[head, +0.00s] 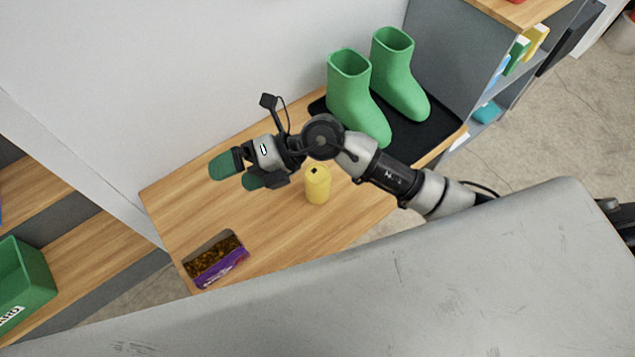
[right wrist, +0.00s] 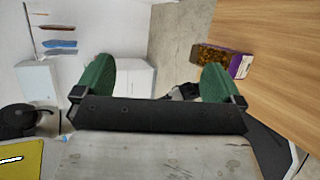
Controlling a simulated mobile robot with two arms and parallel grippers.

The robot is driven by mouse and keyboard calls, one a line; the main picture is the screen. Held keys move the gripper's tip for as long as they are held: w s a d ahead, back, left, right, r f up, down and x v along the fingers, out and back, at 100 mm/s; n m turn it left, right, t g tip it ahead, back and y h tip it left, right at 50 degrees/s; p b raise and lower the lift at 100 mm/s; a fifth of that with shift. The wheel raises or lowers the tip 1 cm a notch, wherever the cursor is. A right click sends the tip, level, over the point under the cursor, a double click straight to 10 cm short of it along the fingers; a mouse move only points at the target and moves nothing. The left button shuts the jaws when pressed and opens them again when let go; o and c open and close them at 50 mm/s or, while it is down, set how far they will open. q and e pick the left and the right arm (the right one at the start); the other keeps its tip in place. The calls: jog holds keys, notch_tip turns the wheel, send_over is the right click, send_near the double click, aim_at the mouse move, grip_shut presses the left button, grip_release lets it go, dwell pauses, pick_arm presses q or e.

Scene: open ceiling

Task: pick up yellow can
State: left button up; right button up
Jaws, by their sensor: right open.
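The yellow can (head: 317,184) stands upright on the wooden table (head: 280,232), near its middle, in the head view. My right gripper (head: 238,174) is to the left of the can and apart from it, with green fingertips pointing left. In the right wrist view my right gripper (right wrist: 158,82) is open, with nothing between its green fingers. A yellow surface (right wrist: 20,163) at the lower left of that view is cut off, and I cannot tell what it is. My left gripper does not show.
A purple box with a brown top (head: 217,261) lies at the table's front left; the right wrist view shows it too (right wrist: 222,61). Green boots (head: 357,100) stand on a black mat (head: 440,132) at the back right. A green bin (head: 27,284) is at far left.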

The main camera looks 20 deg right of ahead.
jog(key=w+d+f+n+g+h, duration=0.1)
jog(key=w+d+f+h, duration=0.2)
jog(key=d+f+h, duration=0.45)
jog(key=h, duration=0.6)
send_over(318, 174)
jog(key=shift+w+a+f, duration=0.2)
jog(key=shift+w+f, duration=0.1)
jog(key=shift+f, duration=0.4)
jog(key=f, duration=0.4)
jog(key=shift+d+f+b, duration=0.35)
jog(key=shift+d, duration=0.05)
jog(key=f, duration=0.5)
jog(key=shift+s+a, duration=0.15)
jog(key=shift+s, duration=0.2)
jog(key=shift+f+b, duration=0.3)
jog(key=shift+f, duration=0.25)
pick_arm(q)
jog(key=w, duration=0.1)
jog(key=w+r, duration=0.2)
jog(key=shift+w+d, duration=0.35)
pick_arm(e)
jog(key=shift+c, duration=0.3)
jog(key=shift+r, duration=0.1)
jog(key=c, duration=0.9)
